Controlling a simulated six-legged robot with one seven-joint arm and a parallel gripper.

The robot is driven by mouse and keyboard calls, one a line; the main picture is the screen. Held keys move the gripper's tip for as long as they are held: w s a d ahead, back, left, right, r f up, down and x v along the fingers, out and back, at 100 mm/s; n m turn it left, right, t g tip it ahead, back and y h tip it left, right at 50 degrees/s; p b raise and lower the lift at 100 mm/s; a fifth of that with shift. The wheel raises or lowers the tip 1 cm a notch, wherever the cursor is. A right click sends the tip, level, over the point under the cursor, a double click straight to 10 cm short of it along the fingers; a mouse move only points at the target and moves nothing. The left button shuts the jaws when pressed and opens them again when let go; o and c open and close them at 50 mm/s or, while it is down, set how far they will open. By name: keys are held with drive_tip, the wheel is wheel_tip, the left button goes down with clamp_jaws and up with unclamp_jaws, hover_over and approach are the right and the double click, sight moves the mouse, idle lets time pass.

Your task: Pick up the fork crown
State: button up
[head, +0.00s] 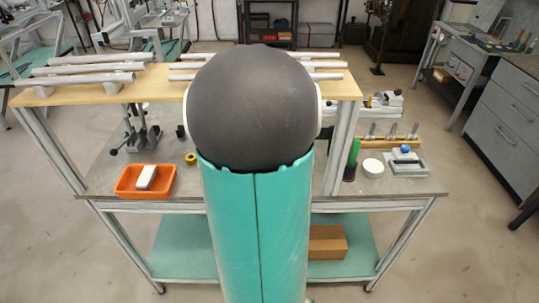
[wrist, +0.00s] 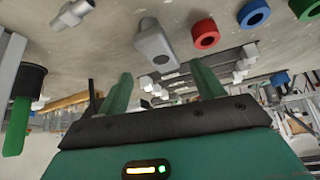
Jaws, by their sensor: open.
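In the wrist view my gripper (wrist: 161,69) is open, its two green fingers apart with nothing held between them. A grey, rounded block-like part (wrist: 155,46) lies on the grey surface just beyond the fingertips, roughly in line with the gap. It looks like the fork crown, but I cannot be sure. A second, silvery part with a short tube (wrist: 72,14) lies farther left. In the head view my own arm fills the middle and hides the gripper and the centre of the bench. I cannot make out the fork crown there.
Red (wrist: 205,34), blue (wrist: 254,14) and green rings sit right of the grey part. A black cup with a green handle (wrist: 20,112) is at left. An orange tray (head: 127,192) is on the bench, below a wooden shelf (head: 90,85) bearing metal tubes.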

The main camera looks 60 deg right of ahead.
drive_tip(key=x, duration=0.6)
drive_tip(key=shift+w+f, duration=0.1)
drive_tip(key=shift+f, duration=0.2)
drive_tip(key=c, duration=1.3)
